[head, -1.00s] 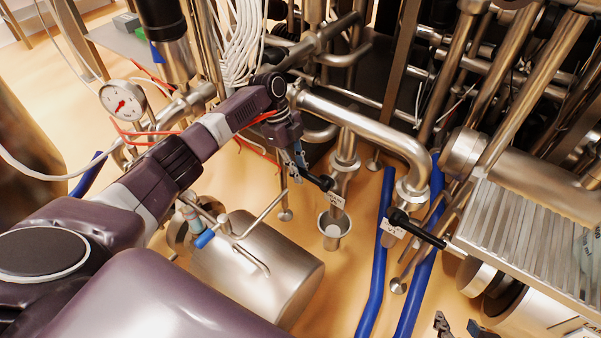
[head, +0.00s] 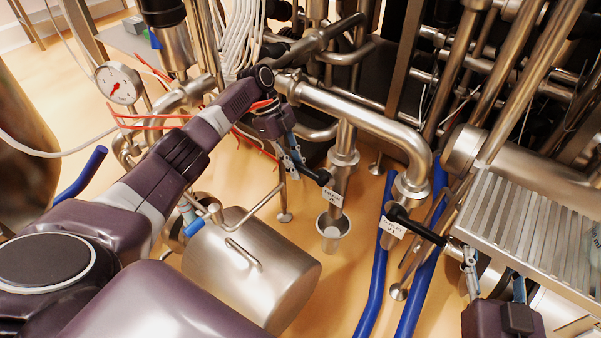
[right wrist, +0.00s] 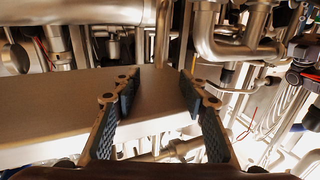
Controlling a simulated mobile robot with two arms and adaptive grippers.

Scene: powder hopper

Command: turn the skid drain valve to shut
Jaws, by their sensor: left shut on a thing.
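A valve with a black lever handle (head: 317,176) and a white tag (head: 333,197) sits on the vertical pipe above a small metal cup (head: 333,228); I cannot read the tag clearly. My left gripper (head: 300,165) reaches in from the upper left and is shut on this handle. A second valve with a black handle (head: 418,226) and white tag (head: 393,227) sits to the right, apart from my left gripper. My right gripper (head: 495,270) is at the lower right beside the ribbed tray. Its fingers stand apart and empty in the right wrist view (right wrist: 160,88).
A steel cylinder tank (head: 262,275) lies below my left arm. Blue hoses (head: 376,275) run down the middle floor. A ribbed metal tray (head: 520,222) stands at right, and a dial gauge (head: 120,83) at upper left. Dense pipework fills the back.

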